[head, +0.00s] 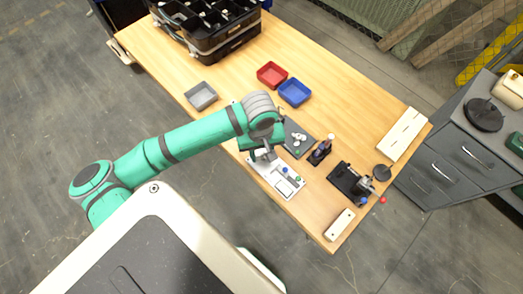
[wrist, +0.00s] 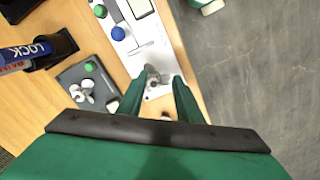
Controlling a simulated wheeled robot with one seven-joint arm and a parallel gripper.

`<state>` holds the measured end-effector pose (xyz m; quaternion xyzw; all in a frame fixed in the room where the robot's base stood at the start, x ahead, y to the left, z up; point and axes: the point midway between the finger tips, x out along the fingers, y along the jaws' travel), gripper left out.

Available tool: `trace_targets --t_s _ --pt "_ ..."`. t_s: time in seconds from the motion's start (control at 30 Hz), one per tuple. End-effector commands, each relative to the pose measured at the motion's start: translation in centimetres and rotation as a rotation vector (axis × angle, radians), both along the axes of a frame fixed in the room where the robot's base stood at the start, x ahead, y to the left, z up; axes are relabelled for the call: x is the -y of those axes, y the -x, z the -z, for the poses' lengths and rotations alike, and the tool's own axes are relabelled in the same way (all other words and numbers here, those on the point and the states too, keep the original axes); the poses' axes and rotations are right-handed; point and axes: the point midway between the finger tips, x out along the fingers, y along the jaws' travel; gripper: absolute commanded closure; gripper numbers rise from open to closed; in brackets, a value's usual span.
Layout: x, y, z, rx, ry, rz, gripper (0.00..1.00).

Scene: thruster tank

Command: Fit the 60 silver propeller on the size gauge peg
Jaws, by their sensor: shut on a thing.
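My gripper (wrist: 158,88) is shut on a small silver propeller (wrist: 152,74), which shows just beyond the fingertips in the wrist view. It is over one end of a white board (wrist: 148,45), which carries a blue knob, a green knob and a grey screen. In the head view my gripper (head: 262,155) is over the upper left end of the white board (head: 268,176). I cannot make out the gauge peg apart from the propeller, nor whether they touch. The propeller's size mark is not readable. Another silver propeller (wrist: 86,91) lies on a dark mat (wrist: 72,76).
The dark mat (head: 292,149) is beside the board. A bottle labelled LOCK (wrist: 22,54) stands in a black holder (wrist: 62,48). A black fixture (head: 345,179) stands to the right. Red (head: 271,75), blue (head: 294,92) and grey (head: 201,96) trays are farther back.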

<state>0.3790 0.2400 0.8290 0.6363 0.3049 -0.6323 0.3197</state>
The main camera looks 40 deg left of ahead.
Motion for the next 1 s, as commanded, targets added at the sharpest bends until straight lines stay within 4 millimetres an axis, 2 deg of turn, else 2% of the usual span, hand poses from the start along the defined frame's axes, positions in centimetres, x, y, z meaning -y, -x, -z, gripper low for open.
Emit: trace_targets --t_s 0.93,0.97,1.0 --pt "0.2 -0.1 1.2 0.000 0.001 0.001 0.89" --pt "0.1 -0.1 1.2 0.001 0.001 0.001 0.61" --pt "0.1 -0.1 1.1 0.001 0.001 0.001 0.51"
